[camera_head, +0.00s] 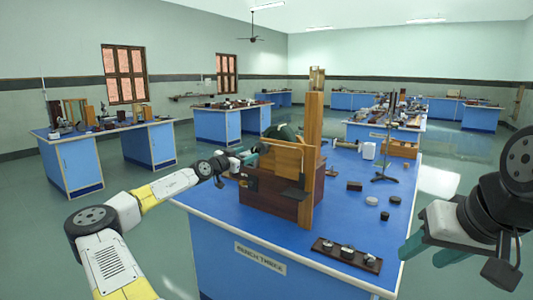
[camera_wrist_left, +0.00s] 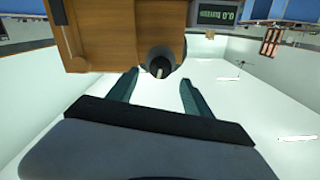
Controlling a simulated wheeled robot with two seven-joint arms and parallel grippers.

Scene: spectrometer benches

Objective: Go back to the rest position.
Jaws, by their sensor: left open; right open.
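My left arm reaches in from the left to the wooden instrument (camera_head: 272,193) on the near bench. My left gripper (camera_head: 242,157) is beside the instrument's left side, partly hard to make out at this size. In the left wrist view, my left gripper (camera_wrist_left: 156,90) has its two teal fingers apart. A dark round knob (camera_wrist_left: 162,62) on the wooden box (camera_wrist_left: 115,30) lies just beyond and between the fingertips; I cannot tell if they touch it. My right gripper (camera_head: 432,250) is at the right edge, its teal fingers apart and empty, off the bench's right side.
The near blue bench (camera_head: 225,225) carries a strip with small pots (camera_head: 346,254), a clamp stand (camera_head: 385,150), a wooden tray (camera_head: 400,148) and several small dark pieces. A small dark display (camera_wrist_left: 217,14) sits on the box. Floor left of the bench is clear.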

